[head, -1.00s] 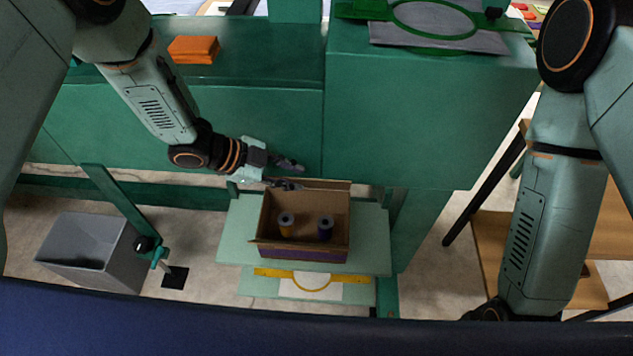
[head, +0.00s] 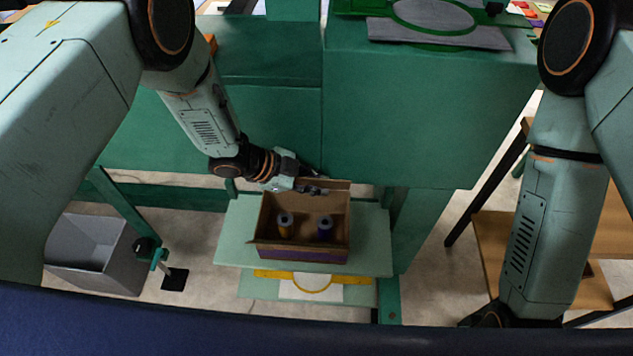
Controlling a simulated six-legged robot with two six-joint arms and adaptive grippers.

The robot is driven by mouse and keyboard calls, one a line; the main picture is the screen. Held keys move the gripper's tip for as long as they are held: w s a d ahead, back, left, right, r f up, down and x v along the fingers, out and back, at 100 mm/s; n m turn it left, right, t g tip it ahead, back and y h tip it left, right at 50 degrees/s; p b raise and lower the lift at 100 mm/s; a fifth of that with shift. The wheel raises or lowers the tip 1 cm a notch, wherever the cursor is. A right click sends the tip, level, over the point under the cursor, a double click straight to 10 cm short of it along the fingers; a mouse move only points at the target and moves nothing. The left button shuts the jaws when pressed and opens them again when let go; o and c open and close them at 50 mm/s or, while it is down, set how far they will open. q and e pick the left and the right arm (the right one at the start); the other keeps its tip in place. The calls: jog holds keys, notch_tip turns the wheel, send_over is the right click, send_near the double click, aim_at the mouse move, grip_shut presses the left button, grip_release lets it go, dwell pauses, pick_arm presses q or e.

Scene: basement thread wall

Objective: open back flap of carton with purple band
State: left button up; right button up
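The open brown carton (head: 262,216) with a purple band (head: 300,254) along its front stands on a pale green shelf. My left gripper (head: 314,182) is at that rear edge, fingers pointing right and apart, one behind the other. I cannot tell whether it touches the flap. My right gripper (head: 487,315) is low at the right, mostly hidden.
The pale green shelf (head: 372,235) has bare room right of the carton. A green cabinet wall (head: 400,120) rises behind it. A grey bin (head: 90,262) is on the floor at left, a wooden table (head: 490,245) at right. A yellow-marked plate (head: 265,274) lies below.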

pick_arm(q)
jog(key=shift+s, duration=0.1)
grip_shut()
jog(key=shift+d, duration=0.1)
jog(key=shift+w+r+g, duration=0.1)
jog(key=shift+w+g, duration=0.2)
jog(key=shift+g, duration=0.2)
jog(key=shift+w+n+g+b, duration=0.1)
jog(key=shift+n+g+b, duration=0.25)
jog(key=shift+n+g, duration=0.15)
jog(key=shift+c, duration=1.1)
grip_release()
jog(key=o, duration=0.5)
